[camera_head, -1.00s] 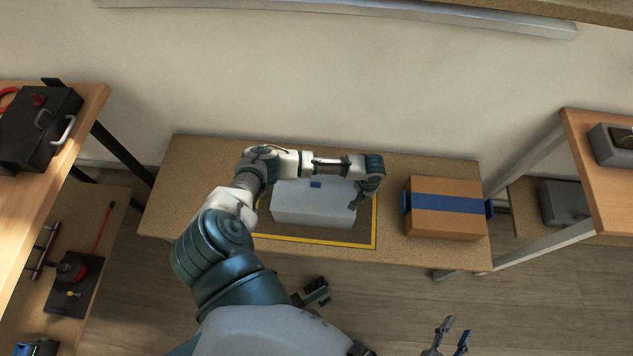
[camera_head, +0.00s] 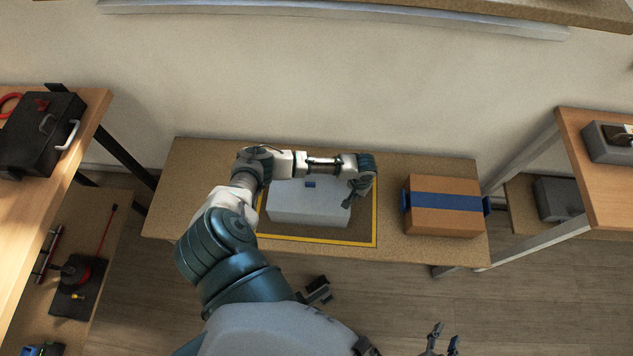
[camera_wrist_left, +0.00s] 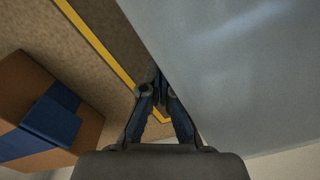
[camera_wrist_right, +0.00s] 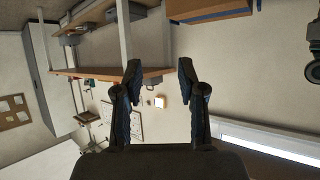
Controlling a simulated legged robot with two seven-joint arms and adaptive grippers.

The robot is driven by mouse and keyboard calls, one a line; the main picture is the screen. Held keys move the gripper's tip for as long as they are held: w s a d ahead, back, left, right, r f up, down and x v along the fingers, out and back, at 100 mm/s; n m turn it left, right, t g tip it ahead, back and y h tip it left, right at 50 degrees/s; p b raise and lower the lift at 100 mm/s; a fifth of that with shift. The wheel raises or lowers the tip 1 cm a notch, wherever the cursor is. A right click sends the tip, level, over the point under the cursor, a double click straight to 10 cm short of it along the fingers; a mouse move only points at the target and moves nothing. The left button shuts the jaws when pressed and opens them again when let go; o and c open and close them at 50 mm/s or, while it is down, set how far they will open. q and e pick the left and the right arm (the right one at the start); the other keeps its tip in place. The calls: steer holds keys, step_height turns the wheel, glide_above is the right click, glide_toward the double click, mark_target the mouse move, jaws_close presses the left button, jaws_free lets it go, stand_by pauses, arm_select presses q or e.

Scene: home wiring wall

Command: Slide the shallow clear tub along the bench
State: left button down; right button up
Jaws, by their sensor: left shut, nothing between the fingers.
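The shallow tub (camera_head: 308,207) is a pale grey, box-like thing with a small blue patch on its far side. It sits on the bench inside a yellow outline, towards the outline's left. My left gripper (camera_head: 354,198) is shut and empty at the tub's right side. In the left wrist view, the shut fingertips (camera_wrist_left: 160,82) are right against or very near the tub's wall (camera_wrist_left: 235,70); exact contact is hard to tell. My right gripper (camera_head: 441,341) is low in the head view, away from the bench. In the right wrist view its fingers (camera_wrist_right: 160,75) are apart and empty.
The yellow outline (camera_head: 375,220) marks the bench (camera_head: 205,165). A brown box with a blue band (camera_head: 443,222) stands on the bench to the right. Side shelves stand left and right, with a black case (camera_head: 42,135) on the left one.

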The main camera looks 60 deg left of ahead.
arm_select(q)
steer(key=shift+s+a+p, duration=0.6)
steer(key=shift+s+a, duration=0.05)
steer(key=shift+s, duration=0.1)
steer(key=shift+s+a+p, duration=0.55)
steer(key=shift+s+a, duration=0.05)
steer(key=shift+s, duration=0.05)
steer(key=shift+s+a+p, duration=0.75)
steer(key=shift+s+a, duration=0.05)
steer(key=shift+s, duration=0.1)
steer(key=shift+s+a, duration=0.25)
steer(key=shift+s, duration=0.1)
steer(key=shift+s+a+p, duration=0.15)
steer(key=shift+s+p, duration=0.1)
steer(key=shift+p, duration=0.15)
arm_select(e)
steer(key=s+d+f+g+h, duration=0.1)
steer(key=s+d+f+g, duration=0.1)
steer(key=s+g, duration=0.2)
steer(key=s+d+f+g+h, duration=0.1)
steer(key=s+d+f+g, duration=0.2)
steer(key=s, duration=0.8)
steer(key=g, duration=0.2)
steer(key=shift+d+g+h, duration=0.15)
steer(key=shift+g+h, duration=0.15)
